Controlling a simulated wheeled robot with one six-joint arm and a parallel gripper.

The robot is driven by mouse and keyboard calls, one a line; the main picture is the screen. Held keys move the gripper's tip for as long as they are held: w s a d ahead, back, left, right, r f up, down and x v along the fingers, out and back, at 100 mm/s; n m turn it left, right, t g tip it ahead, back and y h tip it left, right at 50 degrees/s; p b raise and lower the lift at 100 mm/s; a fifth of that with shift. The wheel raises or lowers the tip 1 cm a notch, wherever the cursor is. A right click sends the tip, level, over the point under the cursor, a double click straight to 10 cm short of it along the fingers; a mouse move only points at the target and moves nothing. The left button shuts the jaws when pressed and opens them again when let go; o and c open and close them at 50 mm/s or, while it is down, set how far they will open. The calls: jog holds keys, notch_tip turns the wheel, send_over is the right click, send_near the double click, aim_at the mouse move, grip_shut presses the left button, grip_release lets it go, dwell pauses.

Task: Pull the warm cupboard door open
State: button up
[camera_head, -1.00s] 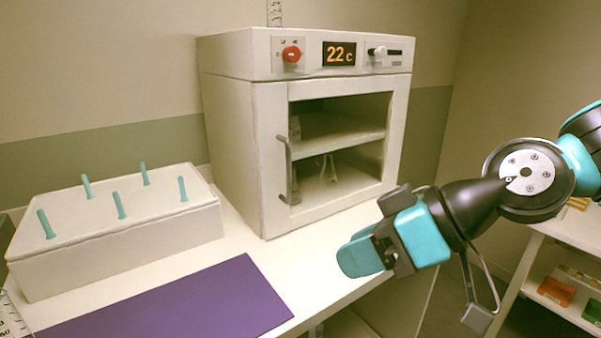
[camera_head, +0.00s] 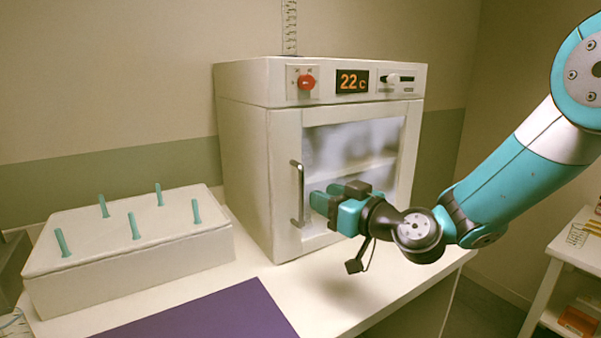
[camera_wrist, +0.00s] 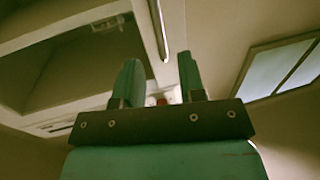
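The warm cupboard (camera_head: 245,150) is a cream box on the bench. Its glass-fronted door (camera_head: 285,160) looks shut. The vertical metal door handle (camera_head: 298,193) is on the door's left side. My gripper (camera_head: 316,197) is in front of the door, its fingertips pointing at the lower half of the handle and just right of it in the picture. In the wrist view, the two teal fingers (camera_wrist: 159,68) are apart with nothing between them. The handle (camera_wrist: 160,30) shows beyond the fingertips, in line with the gap. I see no contact with it.
A white block with several teal pegs (camera_head: 130,250) stands left of the cupboard. A purple mat (camera_head: 215,312) lies on the white bench (camera_head: 325,290) in front. A red knob (camera_head: 307,82) and a display reading 22c (camera_head: 352,81) are above the door. A shelf unit (camera_head: 560,255) stands at right.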

aim_at(303, 188)
jog(key=p+x, duration=0.3)
jog(key=x, duration=0.4)
jog(key=shift+w+a+f, duration=0.1)
jog(key=shift+w+a, duration=0.05)
jog(key=shift+a, duration=0.1)
grip_shut()
